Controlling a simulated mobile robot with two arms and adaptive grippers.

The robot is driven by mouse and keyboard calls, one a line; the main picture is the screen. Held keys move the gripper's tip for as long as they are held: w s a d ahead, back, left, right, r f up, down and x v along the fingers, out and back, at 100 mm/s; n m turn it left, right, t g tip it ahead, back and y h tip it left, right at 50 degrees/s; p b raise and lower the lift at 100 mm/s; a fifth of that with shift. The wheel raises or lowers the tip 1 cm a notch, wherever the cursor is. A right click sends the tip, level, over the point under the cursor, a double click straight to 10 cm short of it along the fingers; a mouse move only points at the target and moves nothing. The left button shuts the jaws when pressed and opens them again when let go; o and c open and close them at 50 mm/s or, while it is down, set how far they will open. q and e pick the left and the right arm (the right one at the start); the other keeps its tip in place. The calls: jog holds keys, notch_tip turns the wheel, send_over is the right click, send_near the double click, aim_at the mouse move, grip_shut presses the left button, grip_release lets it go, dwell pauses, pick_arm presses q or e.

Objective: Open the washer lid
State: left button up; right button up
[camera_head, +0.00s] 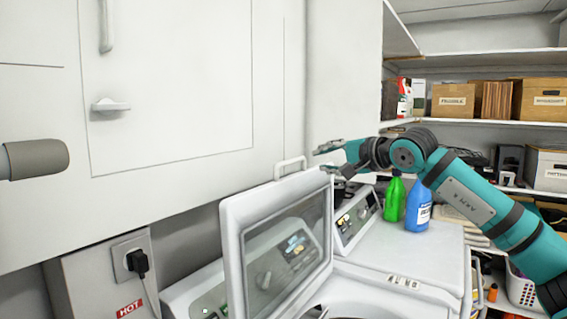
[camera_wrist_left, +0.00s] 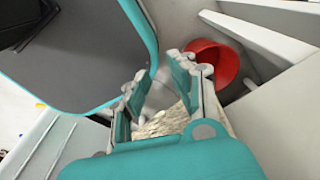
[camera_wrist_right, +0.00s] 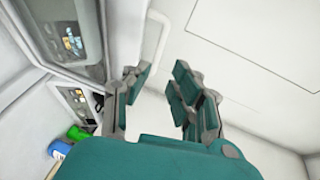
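The washer lid (camera_head: 278,240), a white frame with a glass pane, stands raised and nearly upright in the head view. A white bar handle (camera_head: 290,168) is on its top edge. The washer's white body (camera_head: 395,270) has an open top, with part of the round opening (camera_head: 365,306) showing. My right gripper (camera_head: 322,160) is just right of the handle, apart from it, open and empty. In the right wrist view its fingers (camera_wrist_right: 160,72) are spread, with the handle (camera_wrist_right: 155,38) beyond them. My left gripper (camera_wrist_left: 165,70) is open and shows only in its wrist view.
A green bottle (camera_head: 394,198) and a blue bottle (camera_head: 418,204) stand on the machine top near the right arm. White cabinets (camera_head: 165,80) rise behind the lid. Shelves with boxes (camera_head: 453,100) are at the right. A red round container (camera_wrist_left: 213,62) is near my left gripper.

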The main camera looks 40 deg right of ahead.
jog(key=p, duration=0.5)
send_near(290, 163)
jog(key=p+x, duration=0.3)
jog(key=x, duration=0.2)
jog(key=p+x, duration=0.3)
jog(key=x, duration=0.2)
jog(key=shift+w+r, duration=0.1)
jog(key=shift+r, duration=0.1)
jog(key=shift+w+d+f, duration=0.15)
jog(key=shift+w+f, duration=0.1)
jog(key=shift+w, duration=0.15)
grip_shut()
